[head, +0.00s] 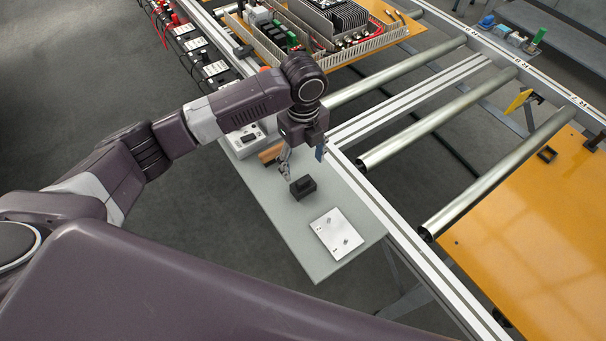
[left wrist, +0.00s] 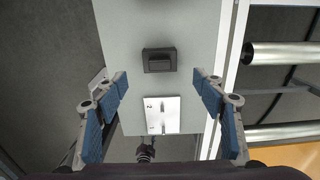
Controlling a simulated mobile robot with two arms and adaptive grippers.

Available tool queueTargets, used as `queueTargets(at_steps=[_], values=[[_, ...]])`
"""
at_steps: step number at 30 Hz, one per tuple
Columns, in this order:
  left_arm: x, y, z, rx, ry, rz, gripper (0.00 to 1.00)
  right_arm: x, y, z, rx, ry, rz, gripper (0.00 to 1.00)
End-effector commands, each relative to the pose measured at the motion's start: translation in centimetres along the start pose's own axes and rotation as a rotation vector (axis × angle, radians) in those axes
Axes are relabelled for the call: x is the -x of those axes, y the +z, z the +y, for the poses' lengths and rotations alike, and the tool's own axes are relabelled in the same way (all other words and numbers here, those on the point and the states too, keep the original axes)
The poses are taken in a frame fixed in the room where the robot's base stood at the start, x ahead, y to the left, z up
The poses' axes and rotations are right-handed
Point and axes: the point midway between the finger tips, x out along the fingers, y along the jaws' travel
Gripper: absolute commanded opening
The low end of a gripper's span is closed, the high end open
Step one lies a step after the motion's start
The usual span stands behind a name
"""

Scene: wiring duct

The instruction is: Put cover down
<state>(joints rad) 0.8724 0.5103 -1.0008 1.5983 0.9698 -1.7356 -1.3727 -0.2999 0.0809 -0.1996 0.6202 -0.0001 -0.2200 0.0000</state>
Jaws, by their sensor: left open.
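A small black block-shaped part (head: 303,187), which may be the cover, sits on the grey side shelf (head: 268,206). It also shows in the left wrist view (left wrist: 159,61), near the line between my fingertips and apart from both. My left gripper (head: 303,164) is open and empty, pointing down over the shelf beside the black part. Its two blue-padded fingers are spread wide in the left wrist view (left wrist: 160,77). A white plate with small dark marks (head: 338,234) lies flat nearer the shelf's end. My right gripper is not in view.
A brown block (head: 271,153) and a grey box (head: 243,141) stand farther back on the shelf. A conveyor with metal rollers (head: 412,138) runs along its right side. An orange board with electrical parts (head: 401,40) lies at the back, another orange board (head: 537,232) at right.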

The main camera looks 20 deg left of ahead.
Motion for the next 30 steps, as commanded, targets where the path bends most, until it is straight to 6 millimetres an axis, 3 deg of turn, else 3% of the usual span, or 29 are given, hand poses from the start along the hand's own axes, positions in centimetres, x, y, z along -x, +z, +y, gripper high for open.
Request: queueTargets(at_steps=[3, 9, 26, 30], values=[[1.9, 0.0, -0.1, -0.002, -0.002, -0.001, 0.63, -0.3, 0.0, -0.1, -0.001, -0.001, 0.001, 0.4], [3.6, 0.0, 0.0, 0.0, 0.001, 0.0, 0.63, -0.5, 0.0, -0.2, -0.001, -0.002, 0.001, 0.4], [3.7, -0.1, 0.0, 0.0, 0.001, 0.001, 0.63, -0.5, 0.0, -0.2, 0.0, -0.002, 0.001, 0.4], [2.5, -1.6, 0.1, 0.034, -0.017, 0.018, 0.63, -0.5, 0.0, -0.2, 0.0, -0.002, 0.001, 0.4]])
